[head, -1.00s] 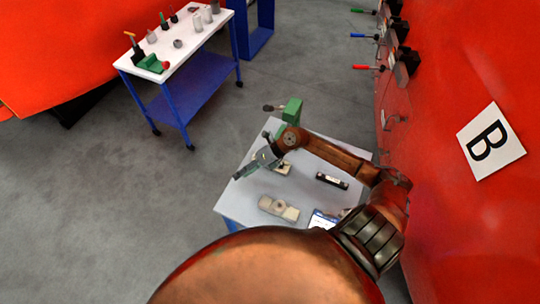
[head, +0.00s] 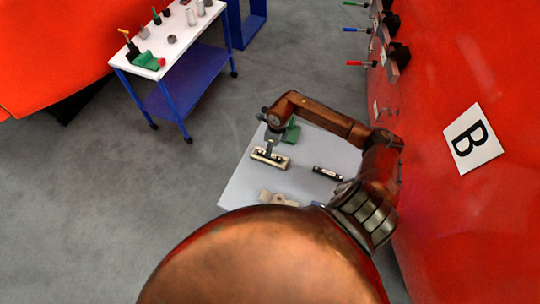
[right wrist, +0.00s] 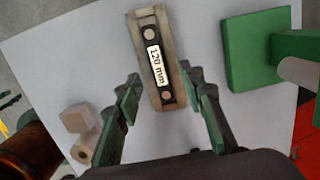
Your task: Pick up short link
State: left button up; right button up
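A black link with a white "120 mm" label (right wrist: 155,58) lies in a beige holder (right wrist: 178,95) in the right wrist view. The holder also shows on the small table in the head view (head: 270,157). My right gripper (right wrist: 162,85) is open, with one finger on each side of the holder's near end; I cannot tell whether they touch it. In the head view my right gripper (head: 270,147) points down over the holder. Another black bar with a pale label (head: 328,173) lies to the right on the table. My left gripper is not in view.
A green block (right wrist: 258,55) stands on the table beside the holder. A beige part (head: 278,198) lies near the table's front edge. A red wall with a "B" sign (head: 473,139) is at the right. A white-topped cart (head: 185,42) stands at the back left.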

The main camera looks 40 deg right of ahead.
jog(key=f, duration=0.1)
jog(key=f+p, duration=0.1)
jog(key=f, duration=0.2)
jog(key=shift+w+a+f, duration=0.15)
jog(key=shift+w+a, duration=0.05)
jog(key=shift+a, duration=0.1)
jog(key=shift+d+f, duration=0.1)
jog(key=shift+f, duration=0.15)
jog(key=shift+c, duration=0.4)
grip_shut()
